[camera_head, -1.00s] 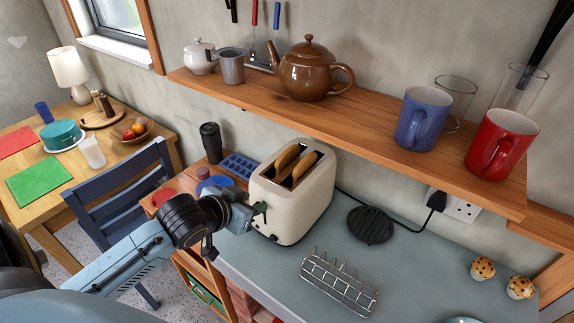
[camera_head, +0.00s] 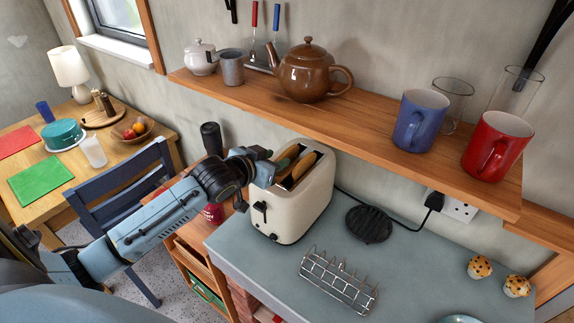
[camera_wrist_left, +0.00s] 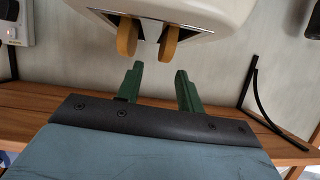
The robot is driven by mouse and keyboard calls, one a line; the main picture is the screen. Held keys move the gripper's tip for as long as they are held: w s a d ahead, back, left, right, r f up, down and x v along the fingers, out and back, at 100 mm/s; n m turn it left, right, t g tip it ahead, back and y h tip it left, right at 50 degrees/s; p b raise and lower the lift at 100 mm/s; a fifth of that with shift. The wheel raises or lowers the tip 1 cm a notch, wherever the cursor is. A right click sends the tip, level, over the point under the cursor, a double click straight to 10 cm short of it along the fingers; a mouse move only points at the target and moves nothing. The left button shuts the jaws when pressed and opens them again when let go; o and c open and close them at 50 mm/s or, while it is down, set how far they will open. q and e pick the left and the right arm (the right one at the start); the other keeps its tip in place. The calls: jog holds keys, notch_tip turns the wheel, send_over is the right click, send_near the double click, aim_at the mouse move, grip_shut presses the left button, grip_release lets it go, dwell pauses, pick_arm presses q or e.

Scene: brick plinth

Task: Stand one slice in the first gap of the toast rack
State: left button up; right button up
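Two toast slices stick up out of the slots of the cream toaster (camera_head: 310,205). The one nearer the wall (camera_head: 303,166) shows clearly; the other is partly behind my left gripper (camera_head: 277,160). In the left wrist view, both slices, the left one (camera_wrist_left: 127,38) and the right one (camera_wrist_left: 168,44), stand just beyond the green fingers (camera_wrist_left: 160,85). The fingers are spread with nothing between them and look apart from the slices. The wire toast rack (camera_head: 338,281) stands empty on the counter in front of the toaster. My right gripper is out of view.
The wooden shelf (camera_head: 375,135) with a teapot (camera_head: 308,72) and mugs hangs above and behind the toaster. A black round trivet (camera_head: 369,224) lies between toaster and wall socket. Muffins (camera_head: 480,267) sit at the right. The grey counter (camera_head: 420,270) around the rack is mostly clear.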

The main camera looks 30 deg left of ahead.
aim_at(282, 156)
pick_arm(q)
jog(key=x, duration=0.4)
jog(key=shift+w+a+f+p, duration=0.25)
jog(key=shift+w+f+p, duration=0.05)
jog(key=shift+w, duration=0.05)
grip_shut()
